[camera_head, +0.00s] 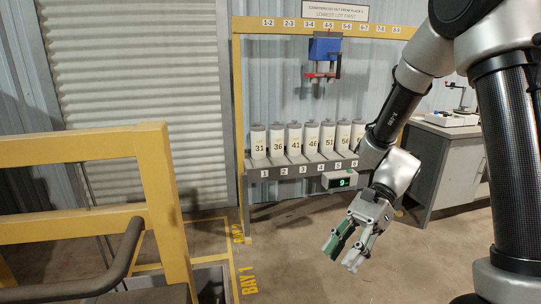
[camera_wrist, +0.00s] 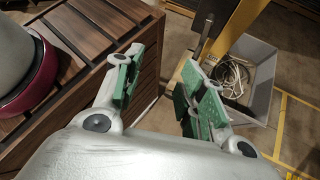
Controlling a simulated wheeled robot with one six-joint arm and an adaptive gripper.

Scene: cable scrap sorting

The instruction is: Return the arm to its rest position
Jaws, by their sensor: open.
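My gripper (camera_head: 345,250) hangs at the end of my bent arm, right of centre in the head view, with its fingers pointing down over bare floor. Its green-padded fingers are apart in the wrist view (camera_wrist: 162,66), with nothing held between them. The arm comes in from the upper right of the head view and passes in front of the right end of the canister shelf.
Numbered canisters (camera_head: 276,145) stand on a shelf under a yellow frame (camera_head: 238,110). A yellow railing (camera_head: 165,205) stands at left, a bench (camera_head: 440,165) at right. The wrist view shows a slatted wooden box (camera_wrist: 75,50) and a grey bin (camera_wrist: 263,90) holding cables.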

